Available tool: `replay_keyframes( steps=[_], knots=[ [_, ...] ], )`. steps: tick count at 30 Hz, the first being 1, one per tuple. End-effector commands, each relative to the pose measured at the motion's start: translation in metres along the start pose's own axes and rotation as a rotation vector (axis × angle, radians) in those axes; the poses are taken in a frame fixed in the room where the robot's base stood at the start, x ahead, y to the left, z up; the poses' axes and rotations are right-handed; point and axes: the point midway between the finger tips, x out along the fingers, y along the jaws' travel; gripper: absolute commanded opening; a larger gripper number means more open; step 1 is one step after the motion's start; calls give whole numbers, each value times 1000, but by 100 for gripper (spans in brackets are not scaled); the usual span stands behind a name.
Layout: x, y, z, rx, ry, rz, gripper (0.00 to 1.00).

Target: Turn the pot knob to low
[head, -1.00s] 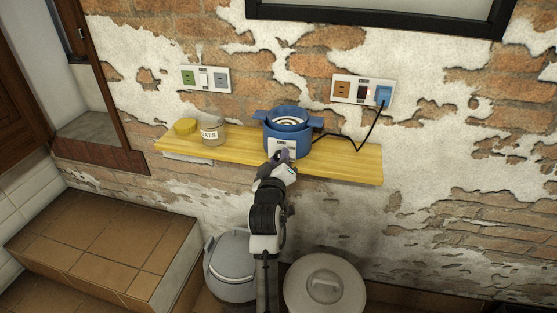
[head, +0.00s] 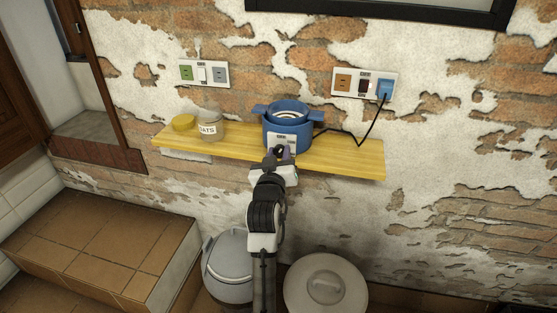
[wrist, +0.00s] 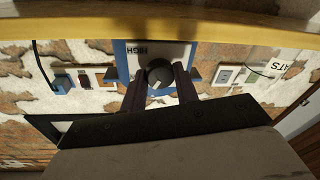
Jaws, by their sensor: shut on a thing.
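The blue electric pot (head: 289,127) stands on the wooden shelf, with a white control panel on its front. In the wrist view, which looks upside down, the panel (wrist: 174,52) shows the word HIGH beside a dark round knob (wrist: 160,74). My gripper (head: 279,152) is at the front of the pot. In the wrist view my gripper (wrist: 160,84) has its two fingers on either side of the knob, shut on it. The knob's pointer setting is too small to read for certain.
The yellow shelf (head: 345,160) is narrow. A black cord (head: 368,125) runs from the pot to the blue plug (head: 384,88). Bins (head: 326,285) stand below.

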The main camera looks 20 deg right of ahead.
Motion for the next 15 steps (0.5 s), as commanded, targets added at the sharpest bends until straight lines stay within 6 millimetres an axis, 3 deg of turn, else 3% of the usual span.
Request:
replay_keyframes(
  steps=[15],
  knots=[
    [0, -3, 3, 414, 33, 29, 7]
  ],
)
